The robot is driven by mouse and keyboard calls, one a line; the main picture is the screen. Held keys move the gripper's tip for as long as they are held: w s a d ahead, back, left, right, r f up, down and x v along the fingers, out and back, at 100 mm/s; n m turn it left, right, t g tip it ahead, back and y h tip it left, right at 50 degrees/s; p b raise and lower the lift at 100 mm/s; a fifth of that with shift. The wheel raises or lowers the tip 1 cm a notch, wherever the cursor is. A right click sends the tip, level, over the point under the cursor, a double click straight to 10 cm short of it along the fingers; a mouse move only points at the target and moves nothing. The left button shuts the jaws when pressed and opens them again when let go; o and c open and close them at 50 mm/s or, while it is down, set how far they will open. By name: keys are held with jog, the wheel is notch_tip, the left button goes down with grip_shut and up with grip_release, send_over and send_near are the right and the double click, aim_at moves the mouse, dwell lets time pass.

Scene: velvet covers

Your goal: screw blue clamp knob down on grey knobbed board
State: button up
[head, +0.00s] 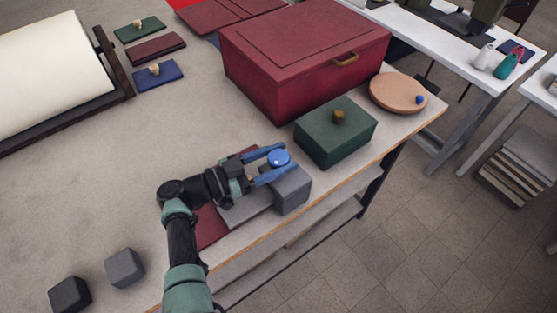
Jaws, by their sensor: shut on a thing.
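The blue clamp knob (279,158) is a round, shiny knob near the right front edge of the table. My gripper (275,163) has its two blue fingers on either side of the knob and is shut on it. A grey block (291,190) stands directly below the fingers. The grey board (243,210) lies flat to the left of the block, partly under my arm. The underside of the knob is hidden, so I cannot tell how it meets the block.
A green box (334,133) with a brass-coloured knob stands close to the right, with a large red box (300,60) behind it. A dark red sheet (211,228) lies beside the board. Two dark cubes (125,268) sit at front left. The table's middle left is clear.

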jog(key=o, duration=1.4)
jog(key=shift+c, duration=0.2)
jog(key=b+v, duration=0.2)
jog(key=v, duration=1.1)
jog(key=shift+b, duration=0.35)
jog(key=shift+d, duration=0.1)
